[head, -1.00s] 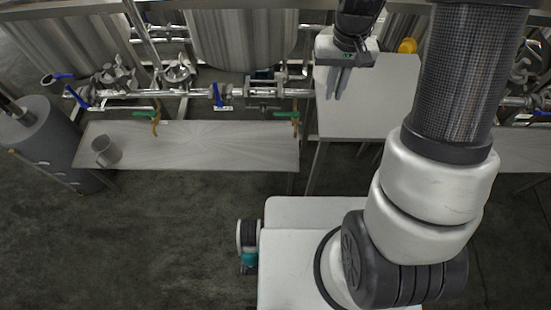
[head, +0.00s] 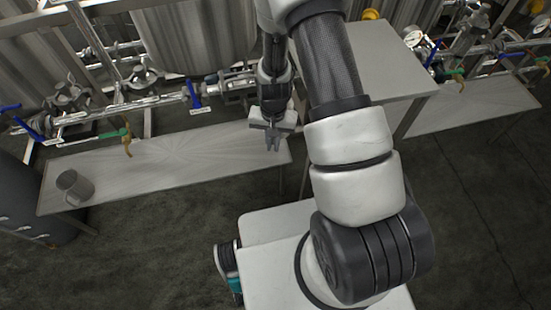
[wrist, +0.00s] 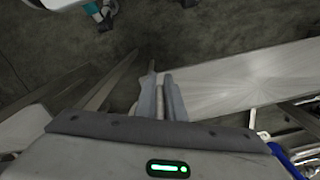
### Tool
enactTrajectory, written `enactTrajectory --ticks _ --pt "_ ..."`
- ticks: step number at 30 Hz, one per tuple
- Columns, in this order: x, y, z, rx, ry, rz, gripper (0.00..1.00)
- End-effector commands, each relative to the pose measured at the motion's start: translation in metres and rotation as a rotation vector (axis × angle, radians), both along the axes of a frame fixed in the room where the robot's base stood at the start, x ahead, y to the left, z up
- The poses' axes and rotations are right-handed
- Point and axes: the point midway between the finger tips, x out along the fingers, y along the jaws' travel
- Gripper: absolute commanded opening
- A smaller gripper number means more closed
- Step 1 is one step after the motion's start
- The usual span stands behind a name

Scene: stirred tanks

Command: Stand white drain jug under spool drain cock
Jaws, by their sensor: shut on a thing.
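No white jug can be made out in any view. A brass drain cock with a green handle (head: 127,146) hangs from the pipework above this bench; which cock is the spool drain cock I cannot tell. My gripper (head: 272,143) points down over the bench's right end, well right of the grey jug. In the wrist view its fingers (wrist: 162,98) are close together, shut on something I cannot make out.
A higher white table (head: 385,65) stands to the right of my gripper, with a yellow item (head: 370,15) at its back edge. A second low bench (head: 475,105) is further right. Blue-handled valves (head: 192,95) line the pipes. Open floor (head: 150,250) lies in front.

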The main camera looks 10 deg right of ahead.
Motion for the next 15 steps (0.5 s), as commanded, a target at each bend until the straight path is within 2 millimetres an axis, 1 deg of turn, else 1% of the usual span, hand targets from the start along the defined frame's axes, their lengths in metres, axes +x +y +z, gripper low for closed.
enactTrajectory --ticks 1,2,3,5,6,9,10,12,15 --pt "-0.01 0.001 -0.049 -0.001 0.011 -0.04 0.0" --pt "-0.014 0.002 -0.068 -0.001 0.011 -0.066 0.0" --pt "-0.02 0.004 -0.093 -0.001 0.011 -0.102 0.0" --pt "-0.03 0.006 -0.128 -0.003 0.011 -0.155 0.0" --pt "-0.037 0.006 -0.149 -0.004 0.011 -0.187 0.0" --pt "-0.053 0.008 -0.194 -0.007 0.009 -0.259 0.0" --pt "-0.058 0.009 -0.205 -0.008 0.009 -0.277 0.0" --pt "-0.066 0.009 -0.225 -0.01 0.007 -0.313 0.0" --pt "-0.075 0.01 -0.243 -0.012 0.005 -0.346 0.0"
